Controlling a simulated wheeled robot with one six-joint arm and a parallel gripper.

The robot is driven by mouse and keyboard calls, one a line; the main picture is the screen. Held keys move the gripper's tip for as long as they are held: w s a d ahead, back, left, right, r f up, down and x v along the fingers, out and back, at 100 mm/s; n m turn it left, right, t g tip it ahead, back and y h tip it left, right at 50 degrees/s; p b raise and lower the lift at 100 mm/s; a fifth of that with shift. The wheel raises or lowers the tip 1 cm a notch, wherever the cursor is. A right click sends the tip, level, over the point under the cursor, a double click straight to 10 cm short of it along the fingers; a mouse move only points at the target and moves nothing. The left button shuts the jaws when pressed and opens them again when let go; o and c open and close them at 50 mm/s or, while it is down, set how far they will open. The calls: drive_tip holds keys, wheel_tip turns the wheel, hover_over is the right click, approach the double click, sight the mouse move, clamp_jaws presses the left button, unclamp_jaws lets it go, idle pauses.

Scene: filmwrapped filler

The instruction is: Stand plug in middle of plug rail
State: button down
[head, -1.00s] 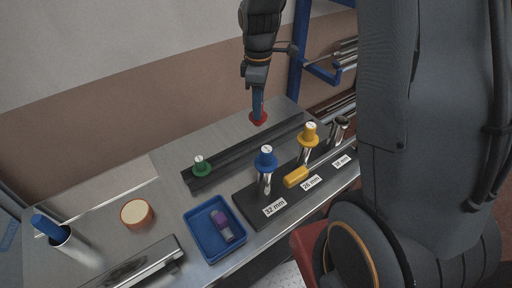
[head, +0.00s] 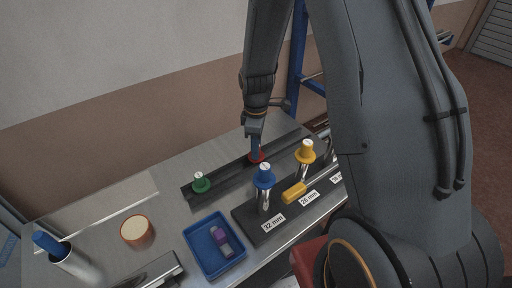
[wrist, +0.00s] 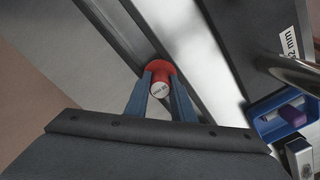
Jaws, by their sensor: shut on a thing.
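The red plug (wrist: 158,68) is held between the two blue fingers of my gripper (wrist: 160,92), and its pale marked top faces the wrist camera. In the head view the red plug (head: 257,157) is at about the middle of the long dark plug rail (head: 228,174), with my gripper (head: 256,146) directly above, pointing down. The plug looks upright. Its lower end is hidden, so I cannot tell whether it touches the rail.
A dark block with size labels (head: 246,220) holds blue (head: 264,177) and yellow (head: 305,152) capped pieces in front. A yellow-handled item (head: 294,193) lies on it. A blue tray (head: 208,262), a round tan-topped container (head: 137,231) and a white cup (head: 76,264) stand left.

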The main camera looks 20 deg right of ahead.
drive_tip(key=shift+f, duration=0.2)
drive_tip(key=c, duration=1.5)
unclamp_jaws()
drive_tip(key=shift+r, duration=0.1)
wheel_tip(320, 180, up, 12)
drive_tip(key=shift+r+b, duration=0.15)
drive_tip(key=shift+b, duration=0.85)
